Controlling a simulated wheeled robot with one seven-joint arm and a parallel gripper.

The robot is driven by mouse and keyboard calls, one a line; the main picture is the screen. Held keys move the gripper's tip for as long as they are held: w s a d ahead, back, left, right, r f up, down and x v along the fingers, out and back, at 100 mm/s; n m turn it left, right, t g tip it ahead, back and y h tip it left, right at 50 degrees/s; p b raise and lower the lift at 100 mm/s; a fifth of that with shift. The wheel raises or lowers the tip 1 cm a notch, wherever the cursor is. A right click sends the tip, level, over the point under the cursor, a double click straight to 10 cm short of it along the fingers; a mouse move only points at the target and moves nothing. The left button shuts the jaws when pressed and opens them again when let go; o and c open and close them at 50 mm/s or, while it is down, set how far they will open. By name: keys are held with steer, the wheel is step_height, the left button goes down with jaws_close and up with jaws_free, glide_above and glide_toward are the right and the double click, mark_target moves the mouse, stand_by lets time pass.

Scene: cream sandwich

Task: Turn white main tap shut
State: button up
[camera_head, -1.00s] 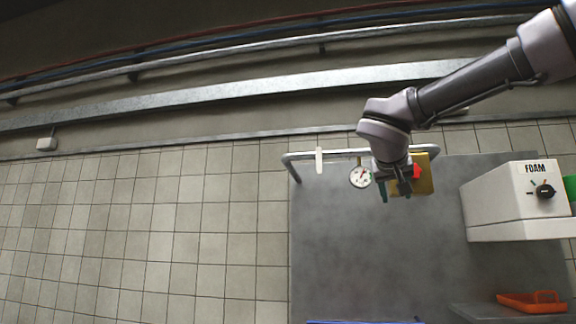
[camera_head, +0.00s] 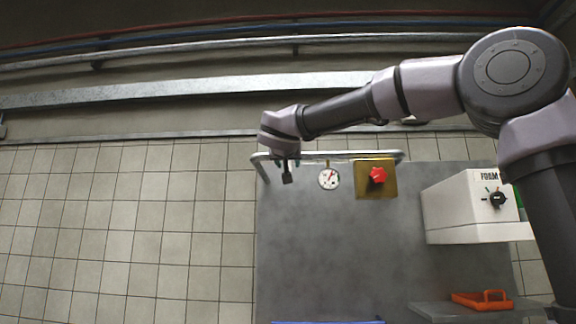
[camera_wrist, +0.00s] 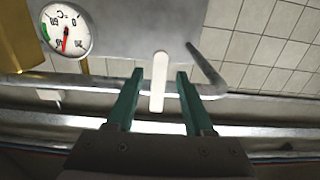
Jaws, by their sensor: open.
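The white main tap shows in the wrist view as a plain white lever (camera_wrist: 158,85) lying across the grey pipe (camera_wrist: 60,86). My gripper (camera_wrist: 160,72) is open, with one green finger on each side of the lever and a visible gap to each. I cannot tell how deep the lever sits between the fingers. In the head view my gripper (camera_head: 287,172) is at the left end of the pipe (camera_head: 340,154) and hides the tap. Nothing is held.
A round dial gauge (camera_head: 328,179) hangs right of my gripper, then a yellow plate (camera_head: 361,190) with a red knob (camera_head: 377,175). A white FOAM box (camera_head: 455,210) and an orange tray (camera_head: 480,301) are farther right.

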steer(key=shift+w, duration=0.7)
steer(key=shift+d, duration=0.1)
jaws_close()
stand_by(0.9)
